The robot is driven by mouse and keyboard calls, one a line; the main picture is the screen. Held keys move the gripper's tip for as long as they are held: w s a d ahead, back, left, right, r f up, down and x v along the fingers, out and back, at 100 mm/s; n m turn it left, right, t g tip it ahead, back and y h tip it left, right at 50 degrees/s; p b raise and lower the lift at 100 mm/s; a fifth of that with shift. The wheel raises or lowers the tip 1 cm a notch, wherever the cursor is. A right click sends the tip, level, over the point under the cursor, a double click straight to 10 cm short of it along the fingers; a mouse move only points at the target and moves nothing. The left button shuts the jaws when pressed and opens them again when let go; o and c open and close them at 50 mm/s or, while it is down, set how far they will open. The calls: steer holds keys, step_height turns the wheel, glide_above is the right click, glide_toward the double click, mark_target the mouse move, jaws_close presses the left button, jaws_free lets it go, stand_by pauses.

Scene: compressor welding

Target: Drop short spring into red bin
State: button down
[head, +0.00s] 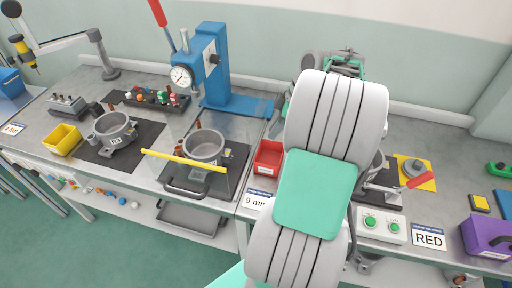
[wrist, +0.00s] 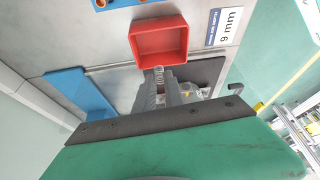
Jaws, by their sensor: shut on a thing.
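The red bin (wrist: 187,38) is an open square box that looks empty in the wrist view. In the head view the red bin (head: 268,158) stands left of my arm, which is close to its right side. My gripper (wrist: 159,77) is just below the bin's near wall in the wrist picture, with its fingers pointing toward the bin. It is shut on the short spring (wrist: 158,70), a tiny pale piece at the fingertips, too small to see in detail. I cannot tell its height above the bench. My arm hides the gripper and spring in the head view.
A "9 mm" sign (head: 258,199) is at the bench edge by the bin. A blue press (head: 215,65) and a fixture with a yellow bar (head: 184,160) stand to the left.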

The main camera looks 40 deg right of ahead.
steer(key=shift+n, duration=0.3)
steer(key=f+b, duration=0.1)
steer(key=f, duration=0.1)
steer(key=f+b, duration=0.4)
steer(key=shift+s+d, duration=0.35)
steer(key=shift+s, duration=0.05)
steer(key=shift+r, duration=0.1)
steer(key=c, duration=1.3)
jaws_free()
steer(key=shift+c, duration=0.2)
steer(key=p+v, duration=0.1)
steer(key=v, duration=0.7)
steer(key=shift+p, duration=0.4)
